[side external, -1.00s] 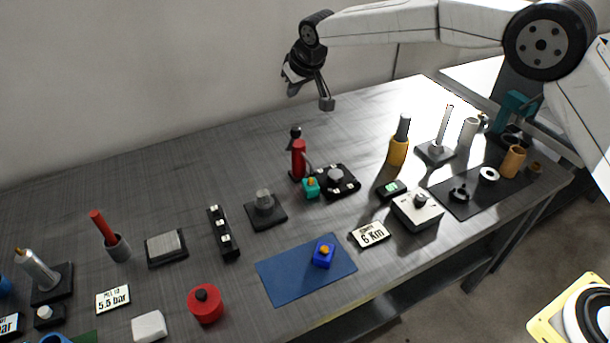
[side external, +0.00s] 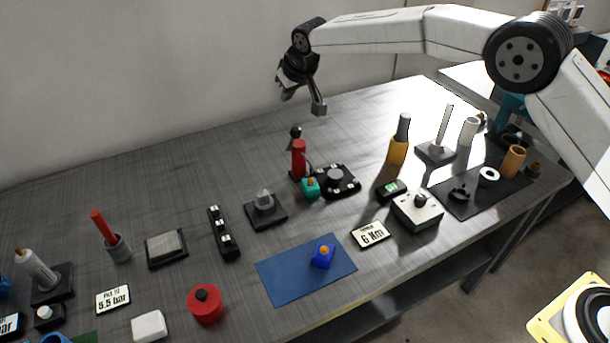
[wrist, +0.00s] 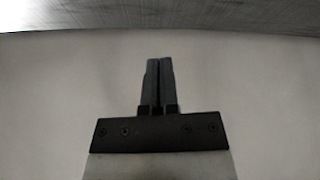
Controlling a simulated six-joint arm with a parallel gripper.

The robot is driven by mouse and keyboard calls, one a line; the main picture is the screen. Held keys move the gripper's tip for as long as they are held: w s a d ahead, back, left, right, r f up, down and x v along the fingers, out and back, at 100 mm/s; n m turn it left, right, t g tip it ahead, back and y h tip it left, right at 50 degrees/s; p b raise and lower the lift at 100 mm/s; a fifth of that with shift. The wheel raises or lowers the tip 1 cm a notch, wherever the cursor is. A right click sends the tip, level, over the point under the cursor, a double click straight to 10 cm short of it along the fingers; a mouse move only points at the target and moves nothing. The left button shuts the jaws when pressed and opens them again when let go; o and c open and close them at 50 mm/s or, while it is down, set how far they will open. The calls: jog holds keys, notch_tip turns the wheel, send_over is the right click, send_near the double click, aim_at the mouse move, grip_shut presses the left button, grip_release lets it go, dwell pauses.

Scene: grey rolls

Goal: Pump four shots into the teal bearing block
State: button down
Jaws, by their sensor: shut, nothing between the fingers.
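The teal bearing block (side external: 311,188) with an orange top sits on the table beside the foot of a red pump (side external: 299,158) with a black knob on top. A blue block (side external: 323,256) with an orange top sits on a blue mat (side external: 284,284). My gripper (side external: 318,109) is in the air above and a little right of the red pump, apart from it. In the wrist view my gripper (wrist: 159,62) has its fingers together and empty. Only the wall and a strip of table show behind it there.
A black fixture (side external: 350,184) stands right of the teal block. A red round can (side external: 205,305) is at front left. The table's back strip is clear.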

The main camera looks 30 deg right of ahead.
aim_at(292, 141)
jog(key=x, duration=0.8)
dwell(0.4)
jog(key=shift+s, duration=0.25)
jog(key=shift+s+d+f, duration=0.2)
jog(key=shift+s, duration=0.6)
jog(key=shift+s+d+f, duration=0.15)
jog(key=shift+s+f, duration=0.05)
jog(key=shift+s, duration=0.65)
